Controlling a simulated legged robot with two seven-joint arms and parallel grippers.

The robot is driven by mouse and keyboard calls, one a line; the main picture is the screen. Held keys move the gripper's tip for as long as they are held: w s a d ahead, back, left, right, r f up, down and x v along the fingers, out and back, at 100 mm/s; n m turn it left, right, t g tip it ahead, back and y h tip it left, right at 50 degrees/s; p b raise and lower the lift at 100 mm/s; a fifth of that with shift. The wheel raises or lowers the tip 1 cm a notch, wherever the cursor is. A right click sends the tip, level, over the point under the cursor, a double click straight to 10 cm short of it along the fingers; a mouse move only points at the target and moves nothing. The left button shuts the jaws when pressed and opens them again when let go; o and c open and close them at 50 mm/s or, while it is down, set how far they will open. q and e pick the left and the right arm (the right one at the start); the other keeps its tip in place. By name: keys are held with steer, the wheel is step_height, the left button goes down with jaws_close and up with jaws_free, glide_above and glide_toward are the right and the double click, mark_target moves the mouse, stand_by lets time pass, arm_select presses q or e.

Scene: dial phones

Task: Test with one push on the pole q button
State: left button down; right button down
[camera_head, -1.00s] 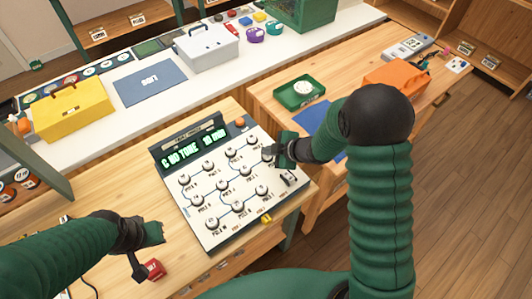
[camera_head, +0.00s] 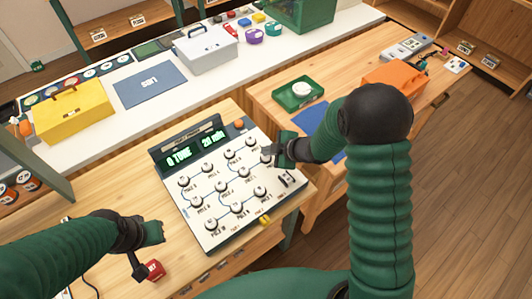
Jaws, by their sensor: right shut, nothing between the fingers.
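A white test panel (camera_head: 226,218) lies on the wooden bench, with several round knobs or buttons joined by blue lines and labelled "POLE" plus a letter. The letters are too small to tell which one is pole Q. A dark display (camera_head: 195,146) at its back edge shows green text, partly "TONE" and "20 min". My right gripper (camera_head: 270,156) is shut and empty at the panel's right side, over or beside a button at the upper right; I cannot tell whether it touches. My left gripper (camera_head: 148,252) hangs left of the panel; its fingers are unclear.
A small red block (camera_head: 154,270) lies close to my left gripper. An orange button (camera_head: 239,125) sits beside the display. A green tray (camera_head: 298,94) and an orange case (camera_head: 395,77) stand on the right bench. A yellow toolbox (camera_head: 72,112) stands at the back left.

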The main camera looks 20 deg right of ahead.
mark_target(267, 157)
step_height(267, 157, up, 6)
steer(key=p, duration=0.6)
stand_by(0.4)
steer(key=s+d+r+m+h, duration=0.2)
steer(key=d+r+m+h, duration=0.1)
steer(key=d+m, duration=0.15)
steer(key=s+r+m+g+h, duration=0.1)
steer(key=s+m+g, duration=0.1)
steer(key=s+m, duration=0.3)
steer(key=s+a+r+m+g, duration=0.1)
steer(key=s+m+g, duration=0.2)
steer(key=s, duration=1.1)
steer(key=m, duration=0.2)
steer(key=shift+s+a+r+m+h, duration=0.2)
steer(key=shift+a+r+m+h, duration=0.05)
steer(key=shift+m+h, duration=0.15)
